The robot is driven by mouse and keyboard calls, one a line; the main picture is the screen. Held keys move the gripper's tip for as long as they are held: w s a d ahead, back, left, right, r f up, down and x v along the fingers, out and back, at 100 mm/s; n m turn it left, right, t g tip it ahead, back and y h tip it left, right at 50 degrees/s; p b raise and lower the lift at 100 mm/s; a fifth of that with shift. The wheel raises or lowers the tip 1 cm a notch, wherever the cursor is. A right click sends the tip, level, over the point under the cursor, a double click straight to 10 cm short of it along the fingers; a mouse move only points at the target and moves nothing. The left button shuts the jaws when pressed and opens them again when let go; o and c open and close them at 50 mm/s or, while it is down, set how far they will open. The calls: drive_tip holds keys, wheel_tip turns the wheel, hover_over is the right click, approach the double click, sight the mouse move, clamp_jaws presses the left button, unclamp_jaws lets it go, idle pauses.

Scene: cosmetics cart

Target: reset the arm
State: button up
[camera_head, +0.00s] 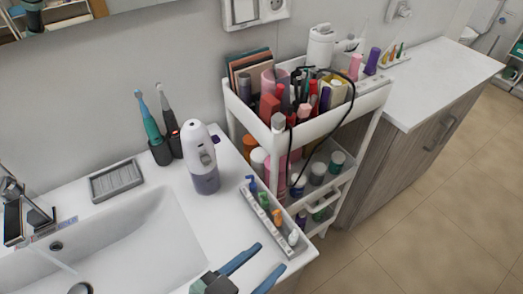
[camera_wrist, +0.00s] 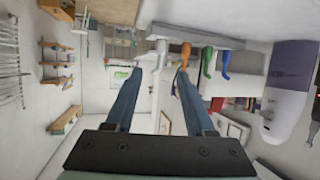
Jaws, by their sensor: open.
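My gripper (camera_head: 270,257) is at the bottom of the head view, over the front edge of the white sink counter (camera_head: 225,232). Its two blue fingers are apart with nothing between them. In the wrist view the gripper (camera_wrist: 159,72) also shows open and empty, and the room appears upside down. A white holder (camera_head: 272,222) with several coloured brush heads stands on the counter just beyond the fingertips in the head view. In the wrist view an orange brush head (camera_wrist: 184,55) shows close to the right fingertip; I cannot tell whether they touch.
A white and purple device (camera_head: 201,160), two electric toothbrushes (camera_head: 150,122) and a grey soap tray (camera_head: 117,180) stand around the sink basin (camera_head: 120,250). A white cart (camera_head: 320,125) full of cosmetics stands to the right. The tiled floor (camera_head: 430,215) at right is clear.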

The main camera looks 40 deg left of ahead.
idle(0.4)
drive_tip(key=w+d+r+t+p, duration=0.1)
drive_tip(key=w+r+t, duration=0.1)
drive_tip(key=w+r, duration=0.5)
drive_tip(key=w+d+r+t+y+p, duration=0.1)
drive_tip(key=w+d+r+t, duration=0.15)
drive_tip(key=r, duration=0.85)
drive_tip(key=w+d+r+t, duration=0.1)
drive_tip(key=w+r+t, duration=0.1)
drive_tip(key=w+r, duration=0.55)
drive_tip(key=s+d+r+t, duration=0.2)
drive_tip(key=d+r, duration=0.1)
drive_tip(key=r, duration=0.6)
drive_tip(key=s+d+r+t+p, duration=0.1)
drive_tip(key=s+d+r+t, duration=0.2)
drive_tip(key=r, duration=0.7)
drive_tip(key=s+d+r+n+t, duration=0.1)
drive_tip(key=s+d+r+t, duration=0.1)
drive_tip(key=r, duration=0.7)
drive_tip(key=shift+s+d+r+p, duration=0.35)
drive_tip(key=shift+d+r, duration=0.05)
drive_tip(key=shift+a+y, duration=0.1)
drive_tip(key=shift+y, duration=0.2)
